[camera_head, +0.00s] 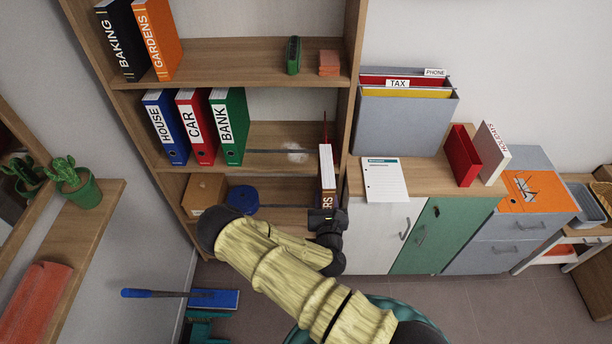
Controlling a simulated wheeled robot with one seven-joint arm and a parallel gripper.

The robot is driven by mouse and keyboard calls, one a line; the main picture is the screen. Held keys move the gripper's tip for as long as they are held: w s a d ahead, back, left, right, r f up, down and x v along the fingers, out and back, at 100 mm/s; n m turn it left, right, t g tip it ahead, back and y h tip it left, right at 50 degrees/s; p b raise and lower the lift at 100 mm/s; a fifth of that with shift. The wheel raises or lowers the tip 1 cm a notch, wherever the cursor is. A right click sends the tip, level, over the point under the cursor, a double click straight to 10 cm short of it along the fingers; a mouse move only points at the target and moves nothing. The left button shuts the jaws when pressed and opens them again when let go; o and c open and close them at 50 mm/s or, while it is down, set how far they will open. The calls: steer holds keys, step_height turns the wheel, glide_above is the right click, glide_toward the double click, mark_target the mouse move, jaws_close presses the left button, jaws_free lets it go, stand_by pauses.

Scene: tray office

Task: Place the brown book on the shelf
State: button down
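Free room lies right of the BANK binder. The upper board holds two binders, a green item (293,55) and orange blocks (329,63). Below are a cardboard box (204,192) and a blue roll (243,199). A cabinet (385,232) with a grey file box (405,122) stands right.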

steer(key=s+d+f, duration=0.5)
steer(key=f, duration=0.1)
steer(key=shift+d+f+y+b, duration=0.15)
steer(key=shift+d+y+b, duration=0.1)
steer(key=shift+y+b, duration=0.1)
